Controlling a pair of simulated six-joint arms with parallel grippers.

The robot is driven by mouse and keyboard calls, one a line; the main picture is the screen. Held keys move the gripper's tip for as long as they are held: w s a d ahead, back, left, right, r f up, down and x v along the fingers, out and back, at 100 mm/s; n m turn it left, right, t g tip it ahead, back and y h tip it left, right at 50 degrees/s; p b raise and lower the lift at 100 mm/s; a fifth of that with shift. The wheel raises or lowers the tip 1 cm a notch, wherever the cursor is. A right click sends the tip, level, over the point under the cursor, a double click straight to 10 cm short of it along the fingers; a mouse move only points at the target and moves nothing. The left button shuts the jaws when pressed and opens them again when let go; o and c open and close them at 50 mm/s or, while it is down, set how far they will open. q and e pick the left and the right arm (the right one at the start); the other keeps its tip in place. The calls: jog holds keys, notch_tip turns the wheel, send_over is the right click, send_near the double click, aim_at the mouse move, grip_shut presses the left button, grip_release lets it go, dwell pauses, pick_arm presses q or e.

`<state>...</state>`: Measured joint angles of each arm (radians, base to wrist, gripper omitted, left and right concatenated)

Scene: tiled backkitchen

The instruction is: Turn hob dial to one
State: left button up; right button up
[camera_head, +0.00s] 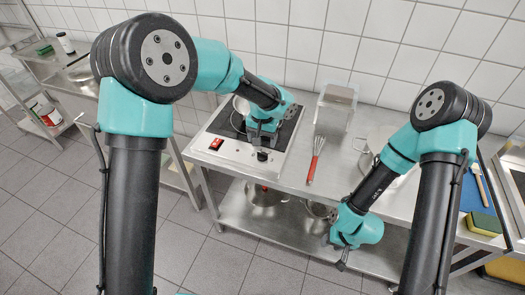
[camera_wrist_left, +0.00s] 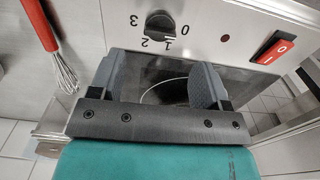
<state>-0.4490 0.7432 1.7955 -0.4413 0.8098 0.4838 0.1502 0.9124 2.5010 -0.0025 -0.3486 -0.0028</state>
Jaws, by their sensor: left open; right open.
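The hob (camera_head: 206,158) stands on the steel table with a light front panel. Its black round dial (camera_head: 262,155) is on that panel; in the left wrist view the dial (camera_wrist_left: 161,24) appears with the marks 0, 1, 2 and 3 around it. I cannot tell surely which mark its pointer meets. My left gripper (camera_head: 262,139) is over the hob close to the dial. In the left wrist view its fingers (camera_wrist_left: 158,66) are apart and empty, with the dial just beyond the tips, not between them. My right gripper (camera_head: 342,260) hangs empty in front of the table's edge.
A red rocker switch (camera_head: 216,143) is left of the dial. A pot (camera_head: 241,105) stands on the hob's back left. A red-handled whisk (camera_head: 316,158) lies right of the hob. Steel pots (camera_head: 266,200) stand on the lower shelf. A sponge (camera_head: 484,223) lies at the far right.

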aim_at(262, 153)
pick_arm(q)
notch_tip(262, 153, down, 6)
jog(key=shift+f, duration=0.2)
jog(key=c, duration=0.9)
jog(key=shift+m, duration=0.5)
jog(key=m, duration=1.1)
jog(key=shift+r, duration=0.1)
